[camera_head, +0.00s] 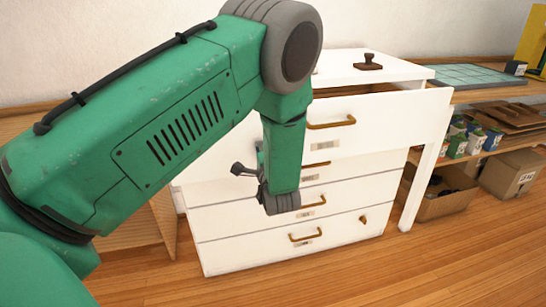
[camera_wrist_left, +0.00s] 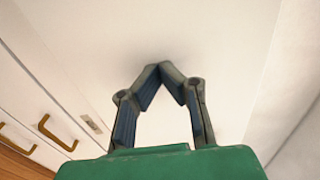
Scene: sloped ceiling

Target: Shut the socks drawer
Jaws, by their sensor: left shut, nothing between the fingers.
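A white chest of drawers (camera_head: 290,222) stands against the wall. Its top drawer (camera_head: 385,118) is pulled out, with a brass handle (camera_head: 331,122) and a small label below it that I cannot read. The lower drawers look shut. I cannot tell from the labels which drawer is for socks. My left arm crosses in front of the chest and hides its left part. In the left wrist view my left gripper (camera_wrist_left: 160,70) is shut and empty, its tips facing a plain white panel (camera_wrist_left: 210,40). I cannot tell whether they touch it. My right gripper is out of view.
A dark stamp-like object (camera_head: 367,62) lies on the chest top. To the right, a bench holds a green mat (camera_head: 475,76), with cans and cardboard boxes (camera_head: 512,173) beneath. The wooden floor (camera_head: 430,265) in front is clear.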

